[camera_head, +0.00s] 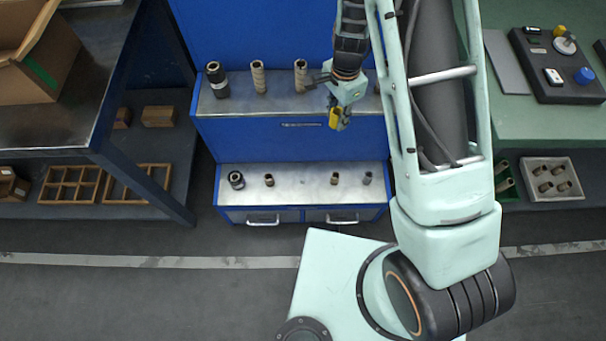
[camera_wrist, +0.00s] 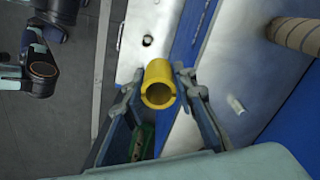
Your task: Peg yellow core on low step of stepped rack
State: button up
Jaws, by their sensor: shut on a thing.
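My gripper (camera_head: 341,122) is shut on the yellow core (camera_head: 334,118), in front of the blue stepped rack (camera_head: 290,142). In the wrist view the core (camera_wrist: 160,84) sits between the two fingers, its open end facing the camera. In the head view it hangs beyond the upper step's front edge, over the low step (camera_head: 302,180). The low step's silver top also shows in the wrist view (camera_wrist: 128,58), with a small dark round feature (camera_wrist: 147,41) on it. The core looks apart from the step.
The upper step carries a black core (camera_head: 217,79) and tan cores (camera_head: 258,76) (camera_head: 301,75). The low step's middle looks clear.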

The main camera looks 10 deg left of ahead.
jog(key=s+a+f+m+b, duration=0.2)
jog(key=f+m+b, duration=0.1)
jog(key=f, duration=0.5)
jog(key=s+a+f+m+b, duration=0.1)
jog(key=a+f+m+b, duration=0.2)
jog(key=f, duration=0.5)
jog(key=s+a+f+m+b, duration=0.2)
jog(key=a+f+m, duration=0.1)
jog(key=f, duration=0.5)
jog(key=shift+s+f+b, duration=0.2)
jog(key=shift+s+b, duration=0.15)
jog(key=shift+b, duration=0.05)
jog(key=b, duration=0.4)
send_over(303, 180)
jog(key=shift+w+f, duration=0.1)
jog(key=shift+f, duration=2.3)
jog(key=shift+f, duration=0.55)
jog(key=shift+f+b, duration=0.45)
jog(key=shift+b, duration=0.1)
jog(key=shift+f, duration=0.15)
jog(key=shift+f+b, duration=0.7)
jog(key=shift+f, duration=0.2)
jog(key=shift+f, duration=0.1)
jog(key=o, duration=1.5)
